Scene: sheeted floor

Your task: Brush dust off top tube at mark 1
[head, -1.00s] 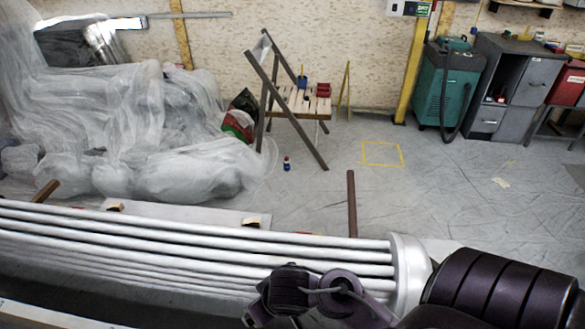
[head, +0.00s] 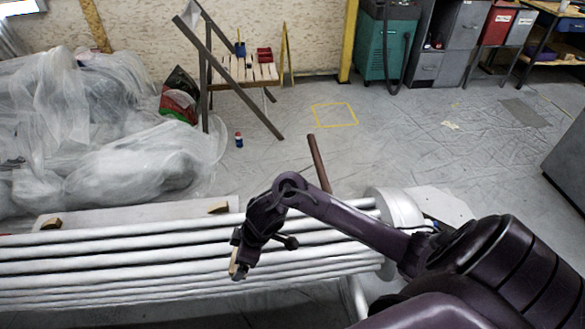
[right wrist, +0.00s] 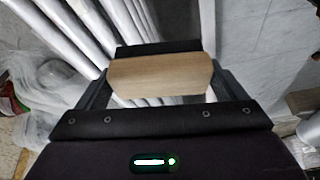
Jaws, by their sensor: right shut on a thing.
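A bundle of long, pale silver tubes (head: 130,251) runs across the lower left of the head view and into a round end collar (head: 398,208). The tubes also fill the upper left of the right wrist view (right wrist: 62,38). My right gripper (head: 238,264) is over the tubes, left of the collar. It is shut on a brush with a light wooden block (right wrist: 160,76) and a dark strip along its far side. I cannot tell whether the brush touches a tube. No mark number or dust is readable on the tubes. My left gripper is out of view.
Plastic-wrapped bulk (head: 120,140) lies beyond the tubes at left. The floor around the yellow taped square (head: 334,115) is clear.

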